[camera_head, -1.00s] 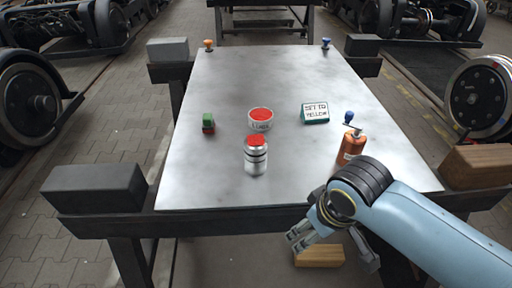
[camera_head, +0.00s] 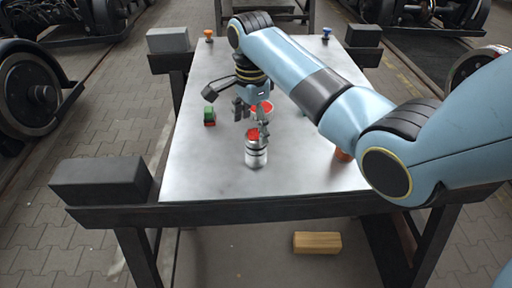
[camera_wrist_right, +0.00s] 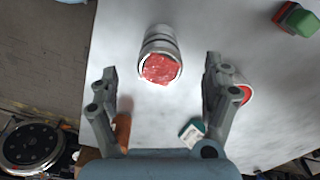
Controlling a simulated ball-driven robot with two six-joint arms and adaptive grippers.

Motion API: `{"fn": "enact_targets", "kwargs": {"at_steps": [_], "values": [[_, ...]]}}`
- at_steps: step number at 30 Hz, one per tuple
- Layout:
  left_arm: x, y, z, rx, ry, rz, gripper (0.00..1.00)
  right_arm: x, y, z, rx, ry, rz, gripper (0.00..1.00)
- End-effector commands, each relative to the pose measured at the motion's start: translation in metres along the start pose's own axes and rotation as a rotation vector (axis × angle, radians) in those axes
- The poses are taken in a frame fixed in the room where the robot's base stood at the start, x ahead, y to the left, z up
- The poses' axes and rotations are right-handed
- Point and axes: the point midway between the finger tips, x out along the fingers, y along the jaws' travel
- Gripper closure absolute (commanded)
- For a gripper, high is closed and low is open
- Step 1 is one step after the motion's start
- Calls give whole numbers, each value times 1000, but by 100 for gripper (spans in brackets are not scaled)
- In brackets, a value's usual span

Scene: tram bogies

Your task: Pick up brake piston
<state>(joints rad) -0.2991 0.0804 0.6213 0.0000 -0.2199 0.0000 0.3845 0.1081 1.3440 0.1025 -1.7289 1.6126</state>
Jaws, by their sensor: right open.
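The brake piston (camera_head: 257,153), a silver ribbed cylinder with a red top, stands upright on the metal table near its front edge. In the right wrist view the brake piston (camera_wrist_right: 161,47) lies ahead, between the lines of the two fingers. My right gripper (camera_head: 250,114) is over the table, just behind and above the piston in the head view. It is open and empty, with its fingers (camera_wrist_right: 162,70) spread wide. Whether a fingertip touches the piston I cannot tell. My left gripper is not in view.
A red-filled tin (camera_head: 265,107) stands close behind the gripper, partly hidden. A green and red block (camera_head: 209,117) is to the left. My right arm hides most of an orange canister (camera_head: 342,156). The table's front left is clear.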

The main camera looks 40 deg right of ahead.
Motion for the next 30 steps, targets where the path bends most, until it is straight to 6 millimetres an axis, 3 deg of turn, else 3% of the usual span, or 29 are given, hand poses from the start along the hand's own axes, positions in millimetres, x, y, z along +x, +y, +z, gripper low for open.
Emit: {"fn": "enact_targets", "kwargs": {"at_steps": [3, 11, 19, 28, 30], "values": [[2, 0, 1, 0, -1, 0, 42, 23, 1, 0, 0, 0, 3, 18], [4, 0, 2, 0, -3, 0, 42, 47, 1, -3, -3, 1, 1, 18], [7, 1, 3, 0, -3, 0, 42, 87, 1, -10, -3, 0, 1, 18], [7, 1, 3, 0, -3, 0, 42, 92, 0, -10, -4, 1, -2, 18], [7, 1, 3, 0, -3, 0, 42, 92, 0, -10, -4, 1, -2, 27]]}}
